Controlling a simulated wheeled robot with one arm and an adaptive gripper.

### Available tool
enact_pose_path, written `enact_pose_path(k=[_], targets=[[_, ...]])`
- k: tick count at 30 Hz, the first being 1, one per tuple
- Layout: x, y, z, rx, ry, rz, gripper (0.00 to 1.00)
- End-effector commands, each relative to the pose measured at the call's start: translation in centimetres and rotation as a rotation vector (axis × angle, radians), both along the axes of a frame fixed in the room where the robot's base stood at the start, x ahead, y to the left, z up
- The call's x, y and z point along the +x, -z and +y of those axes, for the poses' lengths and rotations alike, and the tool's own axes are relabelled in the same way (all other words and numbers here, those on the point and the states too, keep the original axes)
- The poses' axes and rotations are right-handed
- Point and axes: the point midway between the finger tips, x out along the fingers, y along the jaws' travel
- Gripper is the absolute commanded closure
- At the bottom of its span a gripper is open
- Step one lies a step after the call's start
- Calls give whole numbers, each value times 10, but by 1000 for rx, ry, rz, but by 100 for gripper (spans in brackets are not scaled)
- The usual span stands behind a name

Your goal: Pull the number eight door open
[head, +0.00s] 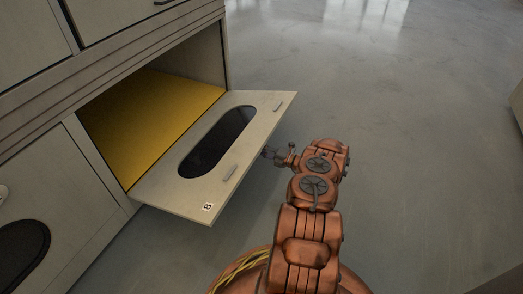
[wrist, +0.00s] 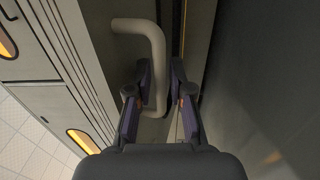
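The number eight door (head: 160,195) stands folded out from its compartment, which shows a yellow inside (head: 150,110). A small label with an 8 (head: 208,207) sits at its near corner, and a dark oval window (head: 215,140) is in its middle. My gripper (head: 268,153) is just beyond the door's outer edge. In the wrist view a pale bent bar handle (wrist: 155,50) runs down between the fingers of my gripper (wrist: 158,98). The fingers are apart, the left one closer to the bar. Whether either touches it is hard to tell.
The cabinet (head: 60,190) has other closed doors above and to the left, one with a dark oval window (head: 22,250). Grey floor (head: 400,120) lies open to the right of the door. A pale object (head: 517,103) shows at the right edge.

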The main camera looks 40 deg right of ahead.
Motion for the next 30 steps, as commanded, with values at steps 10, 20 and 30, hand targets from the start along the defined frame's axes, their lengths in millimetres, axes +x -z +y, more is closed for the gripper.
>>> enact_pose_path(k=[10, 20, 30], targets=[[-5, 0, -2, 0, 1, 0, 79], [-56, 2, -23, 0, 3, 0, 79], [-104, 3, -41, 0, 1, -1, 79]])
